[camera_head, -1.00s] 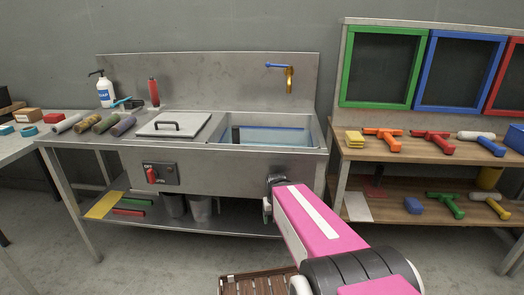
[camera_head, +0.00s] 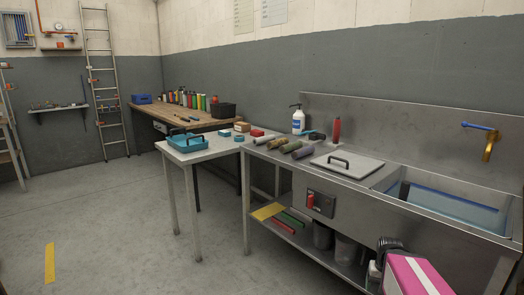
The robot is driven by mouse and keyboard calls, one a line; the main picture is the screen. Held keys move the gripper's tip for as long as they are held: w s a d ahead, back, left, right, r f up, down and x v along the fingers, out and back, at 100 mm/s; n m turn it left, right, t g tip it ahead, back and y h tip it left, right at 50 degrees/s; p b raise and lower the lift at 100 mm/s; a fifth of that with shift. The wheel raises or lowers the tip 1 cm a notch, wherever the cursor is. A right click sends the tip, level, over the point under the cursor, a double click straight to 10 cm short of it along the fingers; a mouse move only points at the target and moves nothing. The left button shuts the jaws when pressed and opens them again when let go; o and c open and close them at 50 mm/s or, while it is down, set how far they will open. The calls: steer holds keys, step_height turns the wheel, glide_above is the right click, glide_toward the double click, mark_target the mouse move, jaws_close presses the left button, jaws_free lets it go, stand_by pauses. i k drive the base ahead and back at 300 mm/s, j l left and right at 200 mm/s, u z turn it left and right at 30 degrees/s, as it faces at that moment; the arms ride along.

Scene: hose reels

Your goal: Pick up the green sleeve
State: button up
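A row of several short rolls lies on the left end of the steel sink counter (camera_head: 252,150). A green roll (camera_head: 291,147), which looks like the green sleeve, lies in the middle of that row, with a grey roll (camera_head: 266,141) to its left and a dull purple roll (camera_head: 304,152) to its right. A flat green piece (camera_head: 296,215) also lies on the shelf below. My pink arm shows at the bottom right, in front of the sink and away from the rolls. My gripper's fingers do not show.
A lidded panel (camera_head: 347,166), the sink basin (camera_head: 440,208), a soap bottle (camera_head: 297,121) and a red bottle (camera_head: 336,131) are near the rolls. A pale table (camera_head: 200,154) with a blue tray (camera_head: 187,141) adjoins the counter.

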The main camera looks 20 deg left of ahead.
mark_target(284, 148)
steer(key=u, duration=0.75)
steer(key=i+j, duration=0.2)
